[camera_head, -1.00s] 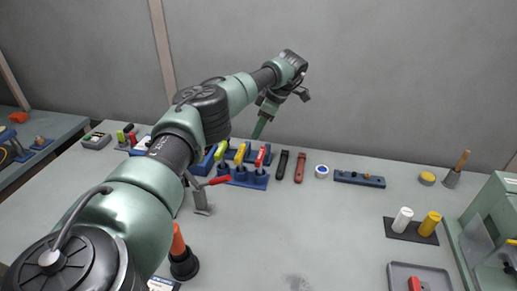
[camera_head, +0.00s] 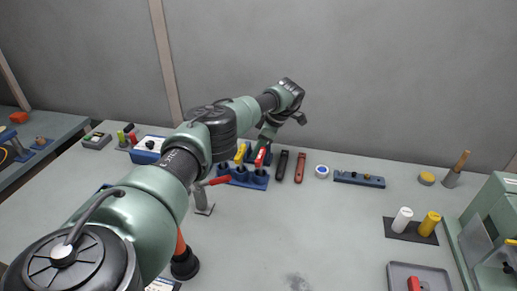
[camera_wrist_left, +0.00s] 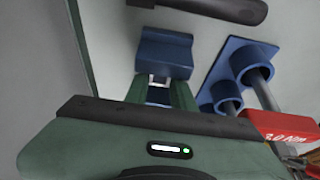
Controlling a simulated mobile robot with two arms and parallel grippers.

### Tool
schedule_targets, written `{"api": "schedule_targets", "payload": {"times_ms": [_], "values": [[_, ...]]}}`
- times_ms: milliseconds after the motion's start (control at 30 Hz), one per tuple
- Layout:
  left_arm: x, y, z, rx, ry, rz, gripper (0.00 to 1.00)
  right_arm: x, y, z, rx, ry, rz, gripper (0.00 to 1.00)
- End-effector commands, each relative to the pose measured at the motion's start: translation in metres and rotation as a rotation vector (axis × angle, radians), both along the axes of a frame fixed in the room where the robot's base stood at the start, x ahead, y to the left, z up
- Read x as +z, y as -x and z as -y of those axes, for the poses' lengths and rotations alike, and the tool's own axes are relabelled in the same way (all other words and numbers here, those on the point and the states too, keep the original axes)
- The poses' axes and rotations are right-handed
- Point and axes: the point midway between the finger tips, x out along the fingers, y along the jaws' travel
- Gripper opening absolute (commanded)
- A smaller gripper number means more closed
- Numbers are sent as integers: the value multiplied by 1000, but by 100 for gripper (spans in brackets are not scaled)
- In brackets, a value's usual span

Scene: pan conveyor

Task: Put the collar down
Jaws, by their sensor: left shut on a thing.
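My left gripper (camera_head: 268,132) is at the back of the bench, behind the blue tool rack (camera_head: 245,180), with its fingertips mostly hidden in the head view. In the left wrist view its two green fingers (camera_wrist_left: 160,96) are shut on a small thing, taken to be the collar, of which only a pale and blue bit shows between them. A blue block (camera_wrist_left: 163,52) lies just beyond the fingertips. I cannot tell whether the held thing touches it. My right gripper is not in view.
The rack holds drivers with yellow (camera_head: 240,153) and red (camera_head: 261,156) handles close beside the gripper. A black tool (camera_head: 282,165) and a red tool (camera_head: 300,167) lie to the right, then a tape roll (camera_head: 322,171). The bench's middle is clear.

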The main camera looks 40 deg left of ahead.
Motion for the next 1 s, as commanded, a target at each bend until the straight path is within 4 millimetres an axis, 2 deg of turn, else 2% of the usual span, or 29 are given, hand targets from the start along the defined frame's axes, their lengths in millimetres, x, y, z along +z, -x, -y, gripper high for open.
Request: {"api": "schedule_targets", "payload": {"times_ms": [33,100,367,533,1000], "values": [[-1,0,0,0,0,0,33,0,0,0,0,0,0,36],[-1,0,0,-1,0,0,46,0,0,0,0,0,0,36],[0,0,0,-1,0,0,46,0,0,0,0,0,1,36],[9,-2,2,-1,0,2,46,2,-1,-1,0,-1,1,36],[94,-19,34,-2,0,2,46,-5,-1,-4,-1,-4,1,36]]}}
